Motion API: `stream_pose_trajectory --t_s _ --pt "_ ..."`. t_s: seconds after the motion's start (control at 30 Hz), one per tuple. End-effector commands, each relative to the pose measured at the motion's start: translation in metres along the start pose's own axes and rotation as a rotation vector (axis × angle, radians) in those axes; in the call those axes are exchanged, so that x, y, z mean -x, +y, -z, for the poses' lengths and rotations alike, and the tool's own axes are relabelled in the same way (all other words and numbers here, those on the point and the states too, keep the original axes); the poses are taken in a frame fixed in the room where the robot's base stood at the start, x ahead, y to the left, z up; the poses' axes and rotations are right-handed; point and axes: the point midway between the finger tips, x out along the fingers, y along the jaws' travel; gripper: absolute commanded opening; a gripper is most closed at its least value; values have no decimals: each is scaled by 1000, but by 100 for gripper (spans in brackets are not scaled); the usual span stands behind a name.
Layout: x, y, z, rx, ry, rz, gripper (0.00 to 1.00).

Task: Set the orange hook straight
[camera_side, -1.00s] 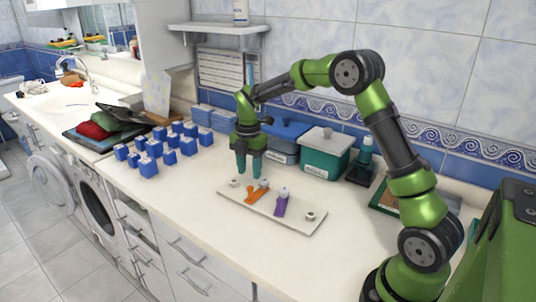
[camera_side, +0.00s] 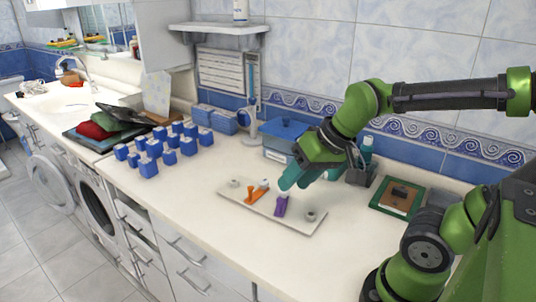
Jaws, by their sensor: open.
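The orange hook (camera_side: 254,194) lies on the white board (camera_side: 295,226) on the counter, at a slant, its upper right end at a light knob (camera_side: 264,183). The purple hook (camera_side: 281,206) is to its right on the same board and points down, nearly straight. My gripper (camera_side: 290,183) has teal fingers and is open. It is just above and behind the purple hook's upper end, to the right of the orange hook, and touches neither as far as I can see. The fingertips hide the top of the purple hook.
Several blue blocks (camera_side: 148,166) stand on the counter to the left. A blue-lidded bin (camera_side: 283,132) is behind the board, and a green framed board (camera_side: 399,196) lies to the right. The counter in front of the board is clear.

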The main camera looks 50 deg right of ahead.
Motion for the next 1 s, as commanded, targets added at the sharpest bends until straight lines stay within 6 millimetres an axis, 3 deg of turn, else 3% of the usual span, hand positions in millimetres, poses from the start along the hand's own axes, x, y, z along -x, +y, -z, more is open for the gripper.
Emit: stream_pose_trajectory --t_s 0.1,0.23,1.0 --pt "14 -4 -11 21 50 43 43" --pt "24 -8 -11 39 86 66 43" --pt "25 -10 -11 46 87 68 43"
